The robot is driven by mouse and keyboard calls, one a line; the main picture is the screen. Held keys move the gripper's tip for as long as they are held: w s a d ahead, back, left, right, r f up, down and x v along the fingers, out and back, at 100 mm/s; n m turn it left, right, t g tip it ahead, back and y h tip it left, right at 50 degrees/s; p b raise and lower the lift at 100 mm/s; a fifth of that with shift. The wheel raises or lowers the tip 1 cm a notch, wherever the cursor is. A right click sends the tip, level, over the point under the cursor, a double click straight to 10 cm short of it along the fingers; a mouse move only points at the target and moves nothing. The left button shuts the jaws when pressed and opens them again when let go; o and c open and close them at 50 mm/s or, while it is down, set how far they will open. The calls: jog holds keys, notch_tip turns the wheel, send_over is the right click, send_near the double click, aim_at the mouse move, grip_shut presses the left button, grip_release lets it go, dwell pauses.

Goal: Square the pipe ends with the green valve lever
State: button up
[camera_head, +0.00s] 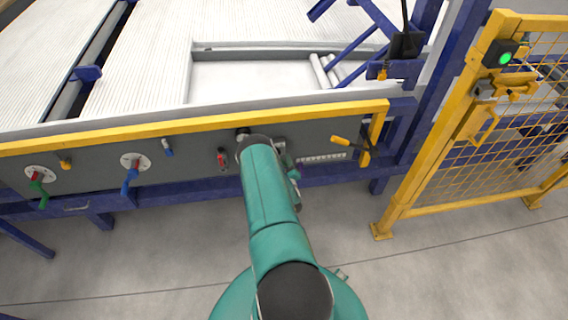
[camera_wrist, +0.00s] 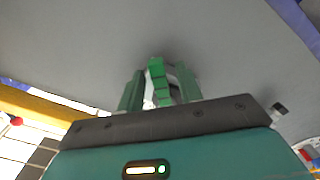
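A green valve lever (camera_head: 40,192) hangs from a white round plate on the grey panel (camera_head: 80,165), at the far left in the head view. My arm reaches up to the panel in the middle, and my gripper's fingers are hidden there behind it. In the wrist view my gripper (camera_wrist: 160,90) has dark green fingers standing apart. A brighter green upright piece (camera_wrist: 157,80) shows between them, with gaps on both sides and something white behind. I cannot tell whether this piece is the same lever, or whether the fingers touch it.
A blue lever (camera_head: 130,180) and a red-handled fitting (camera_head: 222,158) sit on the panel left of my arm. A yellow handle (camera_head: 345,141) sticks out at the right. A yellow rail (camera_head: 180,127) tops the panel. A yellow mesh gate (camera_head: 470,150) stands at right. The near floor is clear.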

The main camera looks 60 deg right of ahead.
jog(key=v, duration=1.3)
jog(key=shift+s+a, duration=0.3)
dwell(1.0)
jog(key=x, duration=1.4)
jog(key=shift+a, duration=0.1)
grip_shut()
